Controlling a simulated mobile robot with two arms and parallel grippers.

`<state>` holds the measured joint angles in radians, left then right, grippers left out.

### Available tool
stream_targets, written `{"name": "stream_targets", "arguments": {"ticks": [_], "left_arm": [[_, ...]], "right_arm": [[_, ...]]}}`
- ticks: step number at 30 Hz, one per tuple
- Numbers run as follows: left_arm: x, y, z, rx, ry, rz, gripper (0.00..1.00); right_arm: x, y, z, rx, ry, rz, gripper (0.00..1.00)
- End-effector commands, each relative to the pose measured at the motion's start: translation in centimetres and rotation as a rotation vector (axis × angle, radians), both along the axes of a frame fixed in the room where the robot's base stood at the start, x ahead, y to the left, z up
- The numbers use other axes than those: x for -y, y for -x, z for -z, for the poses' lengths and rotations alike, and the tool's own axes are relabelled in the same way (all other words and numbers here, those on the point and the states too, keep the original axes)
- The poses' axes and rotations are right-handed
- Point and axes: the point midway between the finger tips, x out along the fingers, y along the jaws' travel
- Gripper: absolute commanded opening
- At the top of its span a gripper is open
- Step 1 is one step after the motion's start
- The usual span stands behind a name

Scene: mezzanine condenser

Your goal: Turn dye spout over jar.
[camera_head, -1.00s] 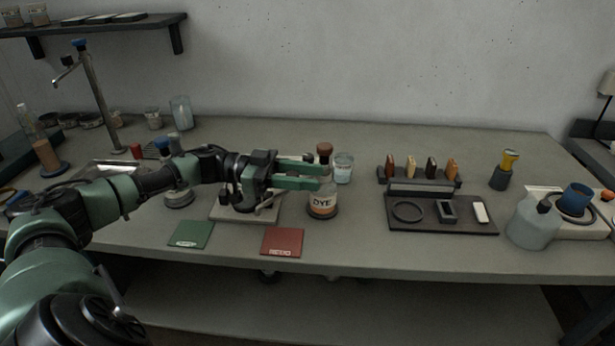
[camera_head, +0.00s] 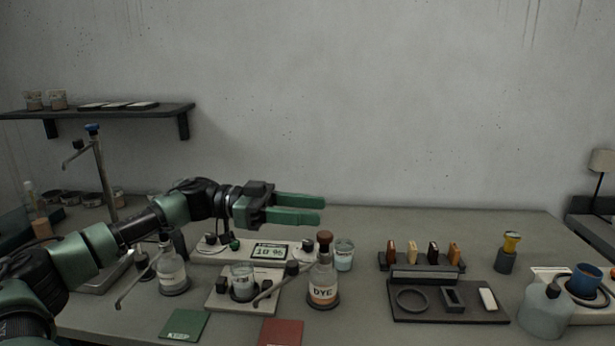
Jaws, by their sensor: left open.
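The dye bottle (camera_head: 323,288), labelled DYE with a brown stopper, stands upright on the bench. A thin spout (camera_head: 270,292) with a dark knob slants down to its left; its tip appears in front and to the right of the small glass jar (camera_head: 242,284), not clearly over its mouth. The jar sits on a pale plate (camera_head: 218,303). My left gripper (camera_head: 324,210) is open and empty, its green fingers pointing right, above the bench and higher than the bottle's stopper. My right gripper is not in view.
Another clear bottle (camera_head: 173,277) with a spout stands left of the jar. A display (camera_head: 271,251) and a glass cup (camera_head: 344,256) are behind. A dark tool tray (camera_head: 425,306) is to the right. Green (camera_head: 184,325) and red (camera_head: 282,333) cards lie in front.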

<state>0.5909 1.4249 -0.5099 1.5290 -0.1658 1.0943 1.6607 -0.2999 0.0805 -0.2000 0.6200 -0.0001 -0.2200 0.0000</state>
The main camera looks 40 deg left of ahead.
Motion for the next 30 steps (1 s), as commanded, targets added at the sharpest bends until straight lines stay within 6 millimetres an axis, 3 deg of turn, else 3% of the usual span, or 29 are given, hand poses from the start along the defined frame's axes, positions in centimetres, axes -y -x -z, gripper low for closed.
{"name": "stream_targets", "arguments": {"ticks": [3, 9, 22, 27, 30], "left_arm": [[0.0, 0.0, -3.1, 0.007, 0.000, 0.001, 0.47], [0.0, 0.0, -6.1, 0.002, 0.000, 0.001, 0.47], [0.0, 0.0, -7.0, -0.001, 0.000, 0.000, 0.47], [0.0, 0.0, -7.0, 0.000, 0.000, 0.000, 0.00], [0.4, -0.5, -6.5, 0.018, -0.010, -0.007, 0.00]], "right_arm": [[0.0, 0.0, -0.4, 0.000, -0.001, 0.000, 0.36], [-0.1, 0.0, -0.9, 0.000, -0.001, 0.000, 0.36], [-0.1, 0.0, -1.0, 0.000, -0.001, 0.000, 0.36], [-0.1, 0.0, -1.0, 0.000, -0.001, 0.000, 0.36], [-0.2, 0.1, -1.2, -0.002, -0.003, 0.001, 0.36]]}}
